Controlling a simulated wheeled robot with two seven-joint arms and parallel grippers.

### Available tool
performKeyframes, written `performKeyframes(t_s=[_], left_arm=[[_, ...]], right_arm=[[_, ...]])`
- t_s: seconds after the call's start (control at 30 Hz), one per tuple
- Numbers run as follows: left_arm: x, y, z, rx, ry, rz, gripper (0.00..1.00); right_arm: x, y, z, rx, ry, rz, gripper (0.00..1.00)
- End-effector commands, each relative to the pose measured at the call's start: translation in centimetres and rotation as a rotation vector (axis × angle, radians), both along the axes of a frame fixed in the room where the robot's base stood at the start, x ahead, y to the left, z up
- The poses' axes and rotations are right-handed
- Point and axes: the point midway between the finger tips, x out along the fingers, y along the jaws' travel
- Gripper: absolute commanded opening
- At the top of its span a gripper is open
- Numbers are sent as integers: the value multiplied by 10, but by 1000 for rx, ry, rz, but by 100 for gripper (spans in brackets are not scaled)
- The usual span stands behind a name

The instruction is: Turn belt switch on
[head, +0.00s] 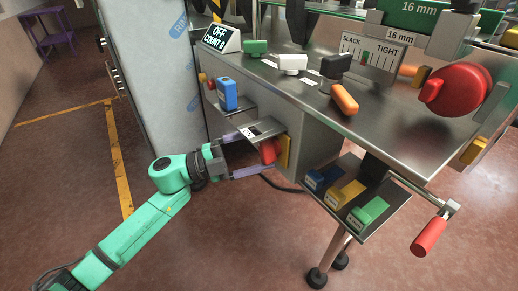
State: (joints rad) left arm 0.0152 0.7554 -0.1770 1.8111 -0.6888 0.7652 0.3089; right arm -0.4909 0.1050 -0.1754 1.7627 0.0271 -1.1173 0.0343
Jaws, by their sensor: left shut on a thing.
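A red switch knob (268,151) sits on a yellow plate (284,151) on the side of the steel machine, under a small metal ledge (265,128) with labels; I take it for the belt switch. My left gripper (262,153) reaches in from the left, its pale fingers around the knob, shut on it. The ledge partly hides the upper finger and the knob's top, so I cannot read the knob's setting. The display (221,39) on the machine reads OFF, COUNT 0. My right gripper is not in view.
A blue handle block (228,94) stands on a shelf just above my left gripper. A lower tray holds blue, yellow and green blocks (368,212). A film-wrapped panel (155,75) stands behind my arm. An orange handle (345,98) lies on the worktop.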

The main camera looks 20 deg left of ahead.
Motion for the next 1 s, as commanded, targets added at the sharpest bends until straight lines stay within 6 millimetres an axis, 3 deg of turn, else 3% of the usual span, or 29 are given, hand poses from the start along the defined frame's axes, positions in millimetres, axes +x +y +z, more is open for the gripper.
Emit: performKeyframes(t_s=[0.4, 1.0], left_arm=[[0, 0, 0, 179, -144, -1, 37], [0, 0, 0, 208, -169, -2, 37]], right_arm=[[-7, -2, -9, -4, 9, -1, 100], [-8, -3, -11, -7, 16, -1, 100]])
